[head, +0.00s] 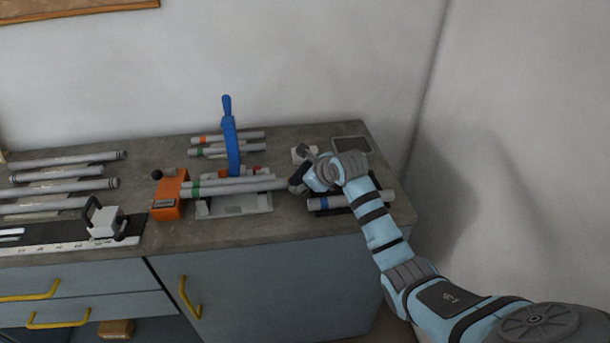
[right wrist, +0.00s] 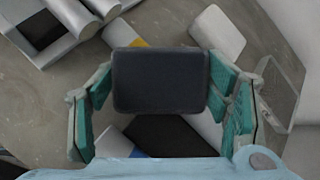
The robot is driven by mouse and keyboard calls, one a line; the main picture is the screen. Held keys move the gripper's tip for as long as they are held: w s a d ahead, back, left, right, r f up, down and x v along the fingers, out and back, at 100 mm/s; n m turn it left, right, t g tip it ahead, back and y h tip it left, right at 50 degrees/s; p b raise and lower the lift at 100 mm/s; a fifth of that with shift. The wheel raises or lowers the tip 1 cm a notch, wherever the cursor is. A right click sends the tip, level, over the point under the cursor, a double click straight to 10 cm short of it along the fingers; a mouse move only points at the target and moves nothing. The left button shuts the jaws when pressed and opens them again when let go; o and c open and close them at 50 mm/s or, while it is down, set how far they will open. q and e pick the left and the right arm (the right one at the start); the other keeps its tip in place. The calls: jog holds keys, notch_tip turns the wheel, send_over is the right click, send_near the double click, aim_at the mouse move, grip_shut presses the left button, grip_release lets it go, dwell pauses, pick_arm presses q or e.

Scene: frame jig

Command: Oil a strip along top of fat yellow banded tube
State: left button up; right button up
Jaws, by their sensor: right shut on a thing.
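My right gripper (head: 299,181) is over the right part of the bench, and its fingers show in the right wrist view (right wrist: 160,88). They are shut on a dark, flat, rounded block (right wrist: 160,80), which looks like an applicator pad. A pale tube with a yellow band (right wrist: 138,43) lies below and partly behind the block. Most of this tube is hidden, and I cannot tell whether the block touches it. In the head view my gripper and arm cover that spot. My left gripper is not in view.
A blue-banded tube (head: 350,199) lies at the bench's front right. A white block (right wrist: 218,30) and a flat tray (head: 351,144) stand close behind.

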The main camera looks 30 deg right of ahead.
jog(key=shift+s+d, duration=0.4)
jog(key=shift+d, duration=0.7)
jog(key=shift+s+d, duration=0.35)
jog(key=shift+d, duration=0.7)
jog(key=shift+s+d, duration=0.4)
jog(key=shift+d, duration=0.7)
jog(key=shift+s+d+b, duration=0.15)
jog(key=shift+s+d, duration=0.1)
jog(key=shift+d, duration=0.35)
jog(key=shift+s+d+b, duration=0.15)
jog(key=shift+s+d, duration=0.05)
jog(key=shift+d, duration=0.4)
jog(key=shift+s+d+b, duration=0.25)
jog(key=shift+d+b, duration=0.05)
jog(key=shift+d, duration=0.4)
jog(key=shift+s+d+b, duration=0.2)
jog(key=shift+d+b, duration=0.05)
jog(key=shift+d, duration=0.4)
notch_tip(320, 180, up, 5)
jog(key=s+a+p, duration=0.1)
jog(key=s+p, duration=0.2)
jog(key=p, duration=0.2)
jog(key=shift+r+p, duration=0.2)
jog(key=shift+p, duration=0.2)
jog(key=shift+w, duration=0.1)
